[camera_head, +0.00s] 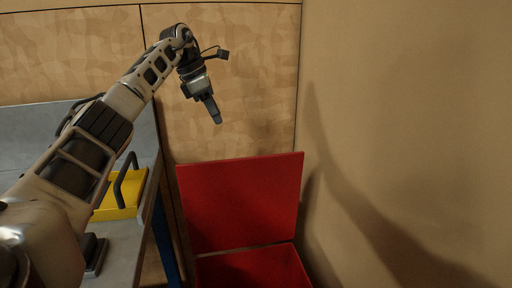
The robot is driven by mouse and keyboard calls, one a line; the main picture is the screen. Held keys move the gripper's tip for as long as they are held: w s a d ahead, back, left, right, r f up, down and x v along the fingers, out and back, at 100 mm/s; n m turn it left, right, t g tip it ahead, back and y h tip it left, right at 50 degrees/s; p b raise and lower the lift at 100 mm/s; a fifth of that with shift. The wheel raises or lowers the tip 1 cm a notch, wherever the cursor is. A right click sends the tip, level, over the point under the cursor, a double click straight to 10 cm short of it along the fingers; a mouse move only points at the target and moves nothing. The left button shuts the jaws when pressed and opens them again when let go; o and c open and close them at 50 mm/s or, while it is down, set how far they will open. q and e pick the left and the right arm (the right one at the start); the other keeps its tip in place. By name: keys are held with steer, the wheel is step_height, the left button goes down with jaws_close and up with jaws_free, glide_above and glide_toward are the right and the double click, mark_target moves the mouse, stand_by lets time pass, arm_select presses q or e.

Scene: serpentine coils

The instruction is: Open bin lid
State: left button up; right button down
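A red bin (284,268) stands on the floor at the bottom of the view, and its lower part is cut off by the frame edge. Its red lid (242,202) stands up steeply at the back, tilted open, and part of the bin's inside shows below it. My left gripper (215,116) hangs above the lid's top edge, pointing down and apart from it in the picture. Its fingers are seen edge-on, so their gap cannot be made out. Nothing shows held in it. My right gripper is out of view.
A grey counter (121,256) runs along the left, with a yellow object with a dark handle (128,187) on it. A wood-patterned wall (250,75) is behind the bin and a plain tan wall (405,120) is close on the right.

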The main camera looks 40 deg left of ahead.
arm_select(q)
steer(key=x, duration=1.5)
steer(key=shift+s+f+b, duration=0.15)
steer(key=shift+s+b, duration=0.1)
steer(key=shift+b, duration=0.05)
jaws_close()
